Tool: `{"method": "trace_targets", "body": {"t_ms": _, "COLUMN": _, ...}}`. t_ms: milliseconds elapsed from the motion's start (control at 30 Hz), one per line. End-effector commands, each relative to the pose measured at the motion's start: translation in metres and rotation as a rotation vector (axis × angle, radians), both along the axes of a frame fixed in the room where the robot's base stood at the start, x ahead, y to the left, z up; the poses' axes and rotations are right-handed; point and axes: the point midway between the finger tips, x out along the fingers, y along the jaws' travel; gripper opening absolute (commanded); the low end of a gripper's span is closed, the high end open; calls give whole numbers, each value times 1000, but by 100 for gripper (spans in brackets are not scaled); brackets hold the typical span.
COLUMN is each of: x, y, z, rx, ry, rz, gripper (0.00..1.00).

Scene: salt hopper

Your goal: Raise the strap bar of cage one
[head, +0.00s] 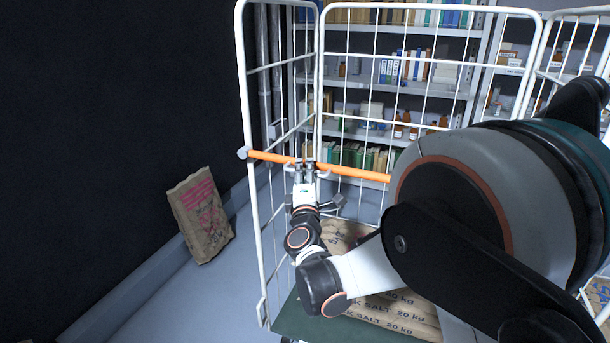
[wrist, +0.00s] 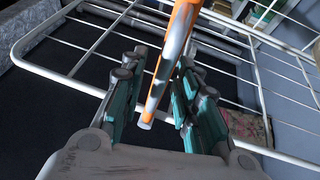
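The orange strap bar (head: 350,172) runs across the front of the white wire cage (head: 246,80), sloping slightly down to the right. A grey knob shows at its left end, and my arm hides its right end. My gripper (head: 305,165) is at the bar, left of its visible middle, with its dark fingertips overlapping it. In the wrist view the bar (wrist: 168,72) passes between the spread fingers of my gripper (wrist: 163,75). It lies close to the right finger, with a gap at the left finger. I cannot tell whether it touches.
Salt sacks (head: 395,318) lie low in the cage on a dark green base (head: 320,325). Shelves (head: 405,85) with books and bottles stand behind. A paper sack (head: 200,215) leans by the dark wall at left. Grey floor (head: 190,300) is clear there. Another cage (head: 575,14) is at right.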

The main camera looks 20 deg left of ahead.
Motion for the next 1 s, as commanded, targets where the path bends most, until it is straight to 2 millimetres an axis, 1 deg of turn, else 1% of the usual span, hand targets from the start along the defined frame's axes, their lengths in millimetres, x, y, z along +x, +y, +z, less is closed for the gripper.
{"method": "trace_targets", "body": {"t_ms": 267, "x": 1, "y": 0, "z": 0, "rx": 0, "ry": 0, "rz": 0, "gripper": 29}}
{"method": "trace_targets", "body": {"t_ms": 367, "x": 1, "y": 0, "z": 0, "rx": 0, "ry": 0, "rz": 0, "gripper": 9}}
{"method": "trace_targets", "body": {"t_ms": 400, "x": 1, "y": 0, "z": 0, "rx": 0, "ry": 0, "rz": 0, "gripper": 0}}
{"method": "trace_targets", "body": {"t_ms": 667, "x": 1, "y": 0, "z": 1, "rx": -1, "ry": 1, "rz": 0, "gripper": 0}}
{"method": "trace_targets", "body": {"t_ms": 767, "x": 1, "y": 0, "z": 4, "rx": -11, "ry": 2, "rz": 0, "gripper": 0}}
{"method": "trace_targets", "body": {"t_ms": 867, "x": 1, "y": 0, "z": 10, "rx": -35, "ry": 4, "rz": 1, "gripper": 0}}
{"method": "trace_targets", "body": {"t_ms": 1000, "x": 1, "y": 1, "z": 26, "rx": -92, "ry": 7, "rz": 0, "gripper": 0}}
